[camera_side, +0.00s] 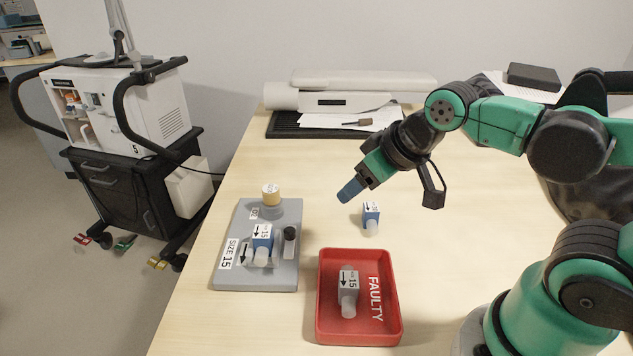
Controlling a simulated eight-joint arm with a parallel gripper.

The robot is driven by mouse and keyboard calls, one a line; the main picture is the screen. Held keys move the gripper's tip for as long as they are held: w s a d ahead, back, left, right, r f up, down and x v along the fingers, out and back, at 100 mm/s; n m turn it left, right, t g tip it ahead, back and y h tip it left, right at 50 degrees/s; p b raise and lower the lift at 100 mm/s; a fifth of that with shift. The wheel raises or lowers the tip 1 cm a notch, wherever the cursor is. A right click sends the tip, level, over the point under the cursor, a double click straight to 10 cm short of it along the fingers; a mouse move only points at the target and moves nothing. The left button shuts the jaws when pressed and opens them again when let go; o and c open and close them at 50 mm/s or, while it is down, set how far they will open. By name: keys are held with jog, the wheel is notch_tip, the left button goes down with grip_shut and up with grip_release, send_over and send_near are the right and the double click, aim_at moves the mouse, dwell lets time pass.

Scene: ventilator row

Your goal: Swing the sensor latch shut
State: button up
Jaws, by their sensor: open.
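A grey fixture board (227,274) marked "SIZE 15" lies on the table at the centre left. A blue-and-white sensor (263,240) labelled 15, with an arrow, sits on it. Just right of that sensor is a small grey latch (288,247) with a black knob; whether it touches the sensor cannot be told. A beige cylinder (270,194) stands at the board's back edge. My gripper (350,190), with blue fingertips, is open, above the table, up and right of the board and apart from the latch. The gap between its fingers is hard to see.
A second blue-and-white sensor (371,217) stands on the table below and right of my gripper. A red tray (376,330) marked "FAULTY" holds a grey sensor (348,288). A ventilator (125,105) on a cart stands left of the table. A black mat (290,128) lies at the back.

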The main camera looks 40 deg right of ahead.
jog(key=w+a+r+n+g, duration=0.1)
jog(key=w+a+n+g, duration=0.2)
jog(key=n, duration=0.2)
jog(key=n+g, duration=0.3)
jog(key=n, duration=0.3)
send_over(290, 229)
jog(key=shift+s+d+f, duration=0.1)
jog(key=shift+d+f, duration=0.2)
jog(key=shift+f, duration=0.1)
jog(key=shift+a+f+g, duration=0.1)
jog(key=shift+a+g, duration=0.15)
jog(key=shift+g, duration=0.05)
jog(key=shift+a+f+n, duration=0.1)
jog(key=shift+f+n, duration=0.2)
jog(key=shift+f, duration=2.55)
grip_shut()
